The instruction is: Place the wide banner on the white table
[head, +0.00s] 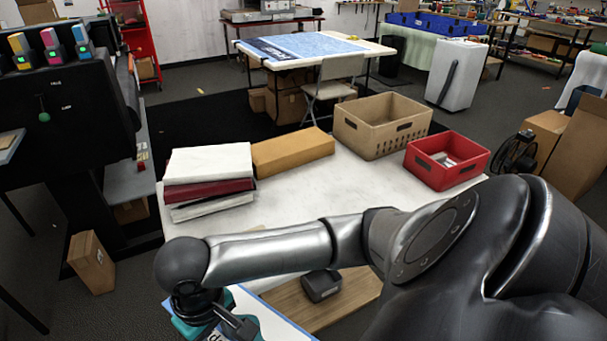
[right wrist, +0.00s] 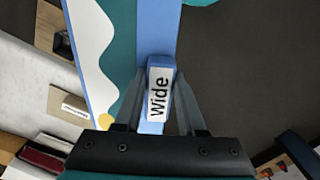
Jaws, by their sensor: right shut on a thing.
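My right gripper (right wrist: 158,90) is shut on a blue tab labelled "Wide" at the edge of the wide banner (right wrist: 92,45). In the right wrist view the banner shows white, teal and blue areas, cut off at the top. In the head view my right arm reaches across to the lower left, and part of the banner (head: 262,313) shows there, below the near white-topped table (head: 310,205). The fingertips are hidden in that view. A farther white-topped table (head: 372,48) stands at the back with a blue printed sheet (head: 312,45) on it. My left gripper is not in view.
On the near table are stacked boxes (head: 208,165), a brown box (head: 292,152), a tan crate (head: 382,125) and a red bin (head: 447,160). A folding chair (head: 333,85) stands by the farther table. A dark printer (head: 65,120) is at left, with a carton (head: 92,262) on the floor.

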